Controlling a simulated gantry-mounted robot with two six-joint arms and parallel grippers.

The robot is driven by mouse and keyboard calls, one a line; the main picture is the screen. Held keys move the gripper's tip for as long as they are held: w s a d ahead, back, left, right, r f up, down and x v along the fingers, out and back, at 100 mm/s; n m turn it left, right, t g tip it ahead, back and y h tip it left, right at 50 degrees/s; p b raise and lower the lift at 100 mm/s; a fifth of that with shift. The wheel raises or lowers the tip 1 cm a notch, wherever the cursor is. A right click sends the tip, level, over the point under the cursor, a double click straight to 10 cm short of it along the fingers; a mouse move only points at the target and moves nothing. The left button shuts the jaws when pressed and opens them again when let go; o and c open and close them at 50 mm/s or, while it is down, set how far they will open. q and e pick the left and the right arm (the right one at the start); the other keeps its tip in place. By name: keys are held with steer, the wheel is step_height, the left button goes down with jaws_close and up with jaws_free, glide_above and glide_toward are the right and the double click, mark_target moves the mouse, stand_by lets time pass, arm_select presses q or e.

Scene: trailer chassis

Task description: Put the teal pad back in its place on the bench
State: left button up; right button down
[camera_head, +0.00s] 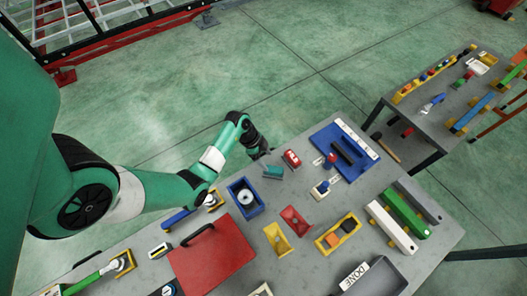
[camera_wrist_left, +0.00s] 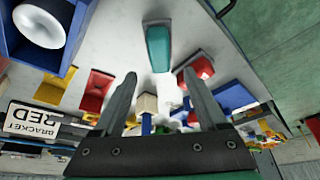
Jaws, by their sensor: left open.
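The teal pad (camera_head: 272,171) lies on the grey bench (camera_head: 345,199) near its far edge, beside a red item. In the left wrist view the teal pad (camera_wrist_left: 158,47) shows beyond my fingertips, roughly in line with the gap between them. My left gripper (camera_head: 260,152) is just past the bench's far edge, close to the pad. In the left wrist view my left gripper (camera_wrist_left: 159,76) has its two fingers spread with nothing held between them. My right gripper is not in view.
A blue bin with a white roll (camera_head: 246,198), a red block (camera_head: 291,159) and a blue board (camera_head: 345,151) surround the pad. Red and yellow trays (camera_head: 294,220) lie nearer. A red toolbox lid (camera_head: 212,262) is at front left. A second bench (camera_head: 440,110) stands at right.

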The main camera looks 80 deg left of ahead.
arm_select(q)
steer(key=v, duration=0.3)
